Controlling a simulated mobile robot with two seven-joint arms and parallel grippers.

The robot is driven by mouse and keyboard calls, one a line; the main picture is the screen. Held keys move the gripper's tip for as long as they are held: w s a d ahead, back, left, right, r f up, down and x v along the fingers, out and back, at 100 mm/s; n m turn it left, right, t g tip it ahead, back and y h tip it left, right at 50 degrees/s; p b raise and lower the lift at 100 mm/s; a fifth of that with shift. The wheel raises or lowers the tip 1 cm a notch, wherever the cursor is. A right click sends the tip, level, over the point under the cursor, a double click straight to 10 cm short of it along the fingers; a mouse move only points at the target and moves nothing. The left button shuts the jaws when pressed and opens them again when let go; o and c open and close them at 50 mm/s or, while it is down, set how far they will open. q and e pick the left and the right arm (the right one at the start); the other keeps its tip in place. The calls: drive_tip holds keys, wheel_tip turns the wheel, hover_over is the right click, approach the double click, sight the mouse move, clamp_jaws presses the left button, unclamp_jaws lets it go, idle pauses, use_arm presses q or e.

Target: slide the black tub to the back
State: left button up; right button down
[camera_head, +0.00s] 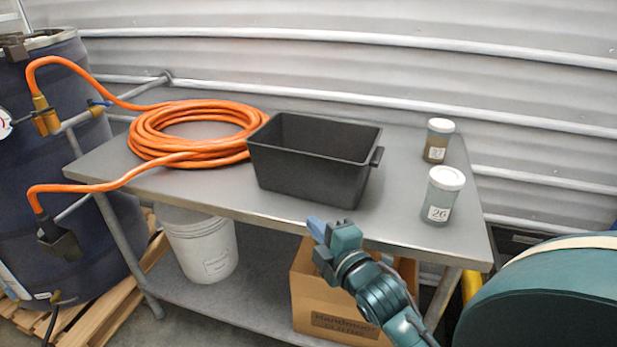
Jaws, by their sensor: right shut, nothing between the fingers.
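The black tub (305,172) is a rectangular, open-topped tub with a small handle on its right end. It stands upright on the grey metal table (405,215), nearer the front edge than the back, and looks empty. My right gripper (317,226) is in front of the tub, by the table's front edge. It is shut and empty, with its blue fingertips pointing up and left toward the tub's front wall. It appears apart from the tub. My left gripper is not in view.
A coiled orange hose (190,130) lies left of the tub, very close to it. Two lidded jars stand to the right, a rear one (437,140) and a front one (441,195). The table behind the tub looks clear up to the corrugated wall (350,65).

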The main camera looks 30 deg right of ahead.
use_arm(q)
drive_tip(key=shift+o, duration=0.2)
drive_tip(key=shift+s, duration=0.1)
use_arm(e)
wheel_tip(320, 180, up, 3)
drive_tip(key=w+d+n, duration=0.1)
drive_tip(key=w+d, duration=0.1)
drive_tip(key=p, duration=0.1)
approach(298, 165)
drive_tip(key=w+a, duration=0.2)
drive_tip(key=a, duration=0.1)
drive_tip(key=shift+t+h, duration=0.3)
drive_tip(key=shift+t, duration=0.1)
drive_tip(key=w+d, duration=0.2)
drive_tip(key=w, duration=0.1)
drive_tip(key=shift+d+f+p, duration=0.25)
drive_tip(key=shift+f+p, duration=0.1)
drive_tip(key=shift+f, duration=0.05)
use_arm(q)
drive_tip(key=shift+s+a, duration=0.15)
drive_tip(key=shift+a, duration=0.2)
use_arm(e)
drive_tip(key=shift+w+d, duration=0.35)
drive_tip(key=shift+d, duration=0.05)
